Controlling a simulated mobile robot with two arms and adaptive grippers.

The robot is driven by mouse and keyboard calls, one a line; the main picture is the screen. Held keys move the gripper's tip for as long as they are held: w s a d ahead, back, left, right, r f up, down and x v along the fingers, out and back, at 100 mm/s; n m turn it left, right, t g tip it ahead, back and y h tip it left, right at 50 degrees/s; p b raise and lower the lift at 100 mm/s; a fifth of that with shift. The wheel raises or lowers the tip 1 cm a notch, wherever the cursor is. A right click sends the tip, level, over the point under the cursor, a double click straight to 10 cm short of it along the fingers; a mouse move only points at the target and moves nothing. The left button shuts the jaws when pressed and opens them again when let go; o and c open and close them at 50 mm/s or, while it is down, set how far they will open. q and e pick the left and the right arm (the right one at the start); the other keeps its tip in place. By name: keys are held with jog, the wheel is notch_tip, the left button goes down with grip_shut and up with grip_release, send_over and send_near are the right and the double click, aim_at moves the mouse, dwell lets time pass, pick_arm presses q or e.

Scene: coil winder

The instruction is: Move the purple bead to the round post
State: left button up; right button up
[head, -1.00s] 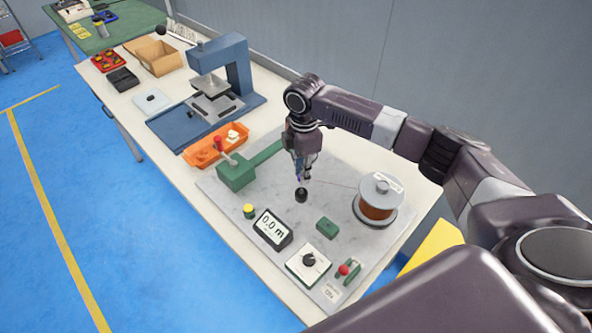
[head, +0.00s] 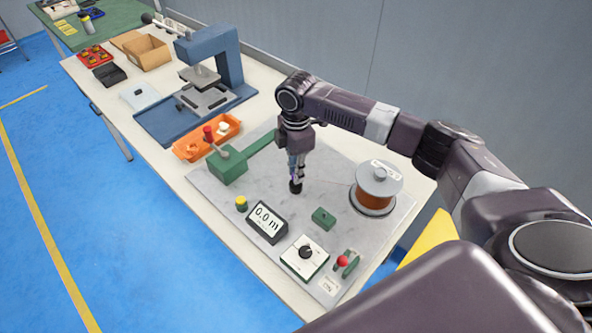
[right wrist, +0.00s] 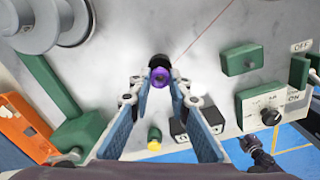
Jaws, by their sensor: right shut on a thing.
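The purple bead (right wrist: 160,77) shows in the right wrist view between the fingertips of my right gripper (right wrist: 162,84), which is shut on it. A black round post (right wrist: 158,61) shows just beyond the bead, close to it; I cannot tell whether they touch. In the head view my right gripper (head: 297,176) points down directly over the black post (head: 295,187) on the grey plate (head: 330,183). The bead is hard to make out there. My left gripper is not in view.
A copper wire spool (head: 375,190) stands right of the gripper. A green lever block (head: 228,166) is to its left. A meter (head: 267,221), a yellow button (head: 241,204), a small green block (head: 323,217) and a dial box (head: 305,256) lie in front. An orange tray (head: 190,150) is farther left.

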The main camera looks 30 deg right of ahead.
jog(key=shift+f, duration=0.2)
jog(key=shift+f+b, duration=0.3)
jog(key=shift+f, duration=0.65)
jog(key=o, duration=0.8)
jog(key=shift+r, duration=0.15)
notch_tip(320, 180, up, 12)
jog(key=shift+f, duration=0.1)
